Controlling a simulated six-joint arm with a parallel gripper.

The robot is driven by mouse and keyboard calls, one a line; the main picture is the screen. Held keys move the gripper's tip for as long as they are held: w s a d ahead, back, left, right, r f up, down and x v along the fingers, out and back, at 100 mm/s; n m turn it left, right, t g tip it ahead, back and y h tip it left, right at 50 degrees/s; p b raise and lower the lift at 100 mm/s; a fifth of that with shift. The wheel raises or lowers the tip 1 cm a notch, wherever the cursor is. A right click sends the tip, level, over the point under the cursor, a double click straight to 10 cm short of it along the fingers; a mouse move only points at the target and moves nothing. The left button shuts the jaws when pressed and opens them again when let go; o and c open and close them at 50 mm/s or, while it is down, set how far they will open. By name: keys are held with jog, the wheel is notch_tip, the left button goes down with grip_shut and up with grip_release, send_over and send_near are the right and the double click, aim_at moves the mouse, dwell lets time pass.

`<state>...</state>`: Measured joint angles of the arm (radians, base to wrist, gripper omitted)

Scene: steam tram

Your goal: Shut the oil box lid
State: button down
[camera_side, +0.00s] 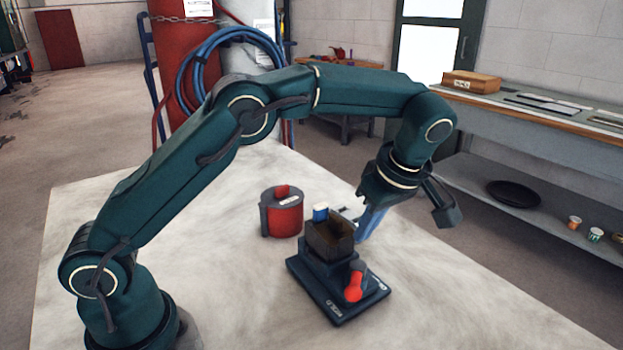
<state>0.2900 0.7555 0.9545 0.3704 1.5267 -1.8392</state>
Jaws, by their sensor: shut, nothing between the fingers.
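The oil box (330,241) is a dark, open-topped box on a dark blue base plate (338,306) on the table, with its brown inside showing. A blue slanted panel, which looks like its lid (373,224), stands raised at the right edge of the box, so the box is open. My gripper (372,203) is just above and behind the box's right side, close to the raised panel. Its jaws are shut and empty. The fingertips are partly hidden, and I cannot tell whether they touch the lid.
A red and grey round can (282,212) stands left of the box. A blue-capped item (320,213) is at the box's back left, and a red knob (354,287) is at its front. The pale table (440,300) is clear to the right and front.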

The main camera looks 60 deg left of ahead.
jog(key=s+d+r+m+t+y, duration=0.1)
jog(key=s+d+r+m+t, duration=0.1)
jog(key=d+r+m, duration=0.4)
jog(key=s+d+r+m+t+y, duration=0.15)
jog(key=d+m, duration=0.25)
jog(key=m, duration=0.5)
jog(key=shift+h, duration=0.35)
jog(key=x, duration=0.3)
jog(key=a+x, duration=0.1)
jog(key=x, duration=0.3)
jog(key=a+r+x, duration=0.1)
jog(key=x, duration=0.3)
jog(key=shift+s, duration=0.35)
jog(key=shift+a, duration=0.85)
jog(key=shift+a+f+n+g, duration=0.1)
jog(key=shift+a+n+g, duration=0.15)
jog(key=shift+a+n, duration=0.45)
